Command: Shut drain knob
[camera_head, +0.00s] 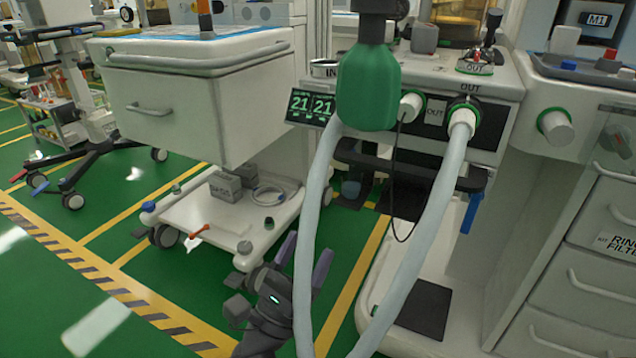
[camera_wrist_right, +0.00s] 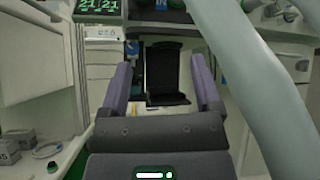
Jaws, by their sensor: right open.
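I cannot tell for sure which part is the drain knob. A blue part (camera_wrist_right: 132,48) shows just beyond the fingers in the right wrist view. My right gripper (camera_head: 304,264) is at the lower middle of the head view, beside the left hose, with its purple fingers pointing up. In the right wrist view the right gripper (camera_wrist_right: 161,85) is open, with nothing between its fingers. My left gripper is not in view.
Two pale hoses (camera_head: 431,215) hang in front of the anaesthesia machine (camera_head: 505,85), below a green bag (camera_head: 367,88). A white cart (camera_head: 205,110) stands left, its low base (camera_head: 215,240) carrying a box and a red lever. Green floor is clear at lower left.

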